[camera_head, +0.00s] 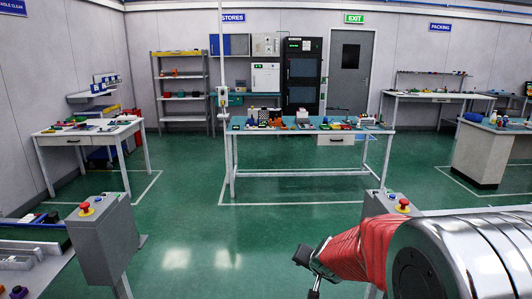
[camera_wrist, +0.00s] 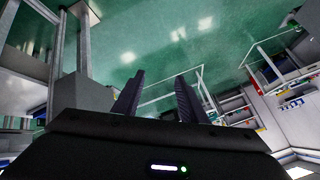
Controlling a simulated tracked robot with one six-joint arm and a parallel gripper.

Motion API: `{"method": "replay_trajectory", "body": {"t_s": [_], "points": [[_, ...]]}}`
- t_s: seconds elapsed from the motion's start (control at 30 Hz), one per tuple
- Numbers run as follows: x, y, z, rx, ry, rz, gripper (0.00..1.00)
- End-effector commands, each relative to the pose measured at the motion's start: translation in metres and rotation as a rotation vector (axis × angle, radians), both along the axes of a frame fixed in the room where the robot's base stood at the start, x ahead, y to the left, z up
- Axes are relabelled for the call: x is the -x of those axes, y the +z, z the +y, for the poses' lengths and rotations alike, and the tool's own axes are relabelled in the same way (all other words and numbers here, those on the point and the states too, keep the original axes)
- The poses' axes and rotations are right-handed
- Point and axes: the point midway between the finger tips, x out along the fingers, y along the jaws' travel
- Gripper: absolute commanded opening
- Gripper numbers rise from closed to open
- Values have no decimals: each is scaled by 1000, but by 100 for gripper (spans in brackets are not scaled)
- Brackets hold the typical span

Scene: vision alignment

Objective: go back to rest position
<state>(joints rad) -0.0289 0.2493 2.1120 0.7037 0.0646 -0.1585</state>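My gripper (camera_wrist: 160,76) shows in the wrist view with its two dark ridged fingers apart. Nothing is between them; green floor and a table frame show beyond the gap. The wrist view is strongly tilted. In the head view, my arm, with a red wrapped section and a shiny metal link, reaches in from the lower right. A small dark part shows at its left end; the fingers cannot be made out there.
A blue-topped workbench (camera_head: 300,131) with several small items stands mid-room. A white table (camera_head: 88,133) is at left. Grey pedestals with red buttons stand close by, one at left (camera_head: 101,245) and one beside my arm (camera_head: 381,204). Green floor (camera_head: 230,240) between them is clear.

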Motion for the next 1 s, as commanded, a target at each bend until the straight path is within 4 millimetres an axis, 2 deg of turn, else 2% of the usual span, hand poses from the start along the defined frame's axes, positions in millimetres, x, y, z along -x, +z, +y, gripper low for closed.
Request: {"method": "replay_trajectory", "body": {"t_s": [0.2, 0.4, 0.7, 1.0], "points": [[68, 21, 23, -3, 163, 121, 39], [133, 35, 28, 29, 275, 229, 39], [224, 54, 15, 117, 380, 361, 39], [294, 74, -9, 231, 426, 419, 39]]}}
